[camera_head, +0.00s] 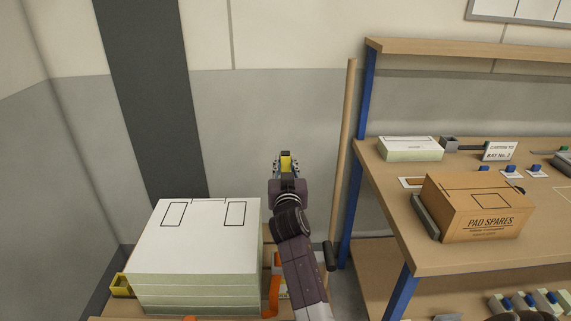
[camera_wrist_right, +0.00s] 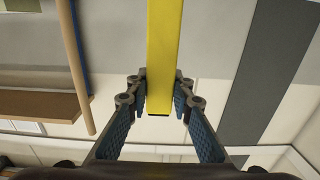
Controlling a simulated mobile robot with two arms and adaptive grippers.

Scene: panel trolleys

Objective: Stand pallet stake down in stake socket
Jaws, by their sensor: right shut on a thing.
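My right gripper (camera_head: 286,166) is raised above and to the right of the panel stack in the head view. It is shut on the yellow pallet stake (camera_head: 286,158). In the right wrist view the stake (camera_wrist_right: 164,60) is a long flat yellow bar, running from the top edge down between the two blue-padded fingers (camera_wrist_right: 160,104). A yellow bracket (camera_head: 121,284) with a dark opening, which looks like a stake socket, sits at the left side of the stack. The stake is well apart from it. My left gripper is not in view.
A stack of white-topped panels (camera_head: 195,240) lies on a wooden base, with orange pieces (camera_head: 272,296) at its right. A workbench (camera_head: 465,255) with a blue frame stands to the right, carrying a PAD SPARES carton (camera_head: 478,215). A wooden pole (camera_head: 343,150) leans between.

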